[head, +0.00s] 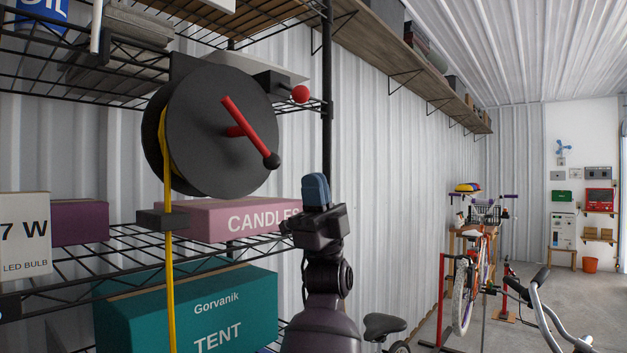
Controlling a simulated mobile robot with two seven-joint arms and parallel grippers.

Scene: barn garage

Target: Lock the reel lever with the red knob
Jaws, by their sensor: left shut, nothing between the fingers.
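The reel (205,150) is a large black disc with a yellow strap (169,260) hanging down from it. The lever's red knob (300,94) sticks out to the right of the reel's top, on a short black piece (272,83). My left gripper (316,188) has blue fingertips pointing up. It is shut and empty, below and slightly right of the red knob, apart from it in the picture. My right gripper is out of view.
A black wire shelf holds a pink CANDLES box (240,218), a teal TENT box (190,310) and an LED bulb box (22,235). The shelf post (327,90) stands close to the right of the red knob. Bicycles (470,270) stand at the right on the floor.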

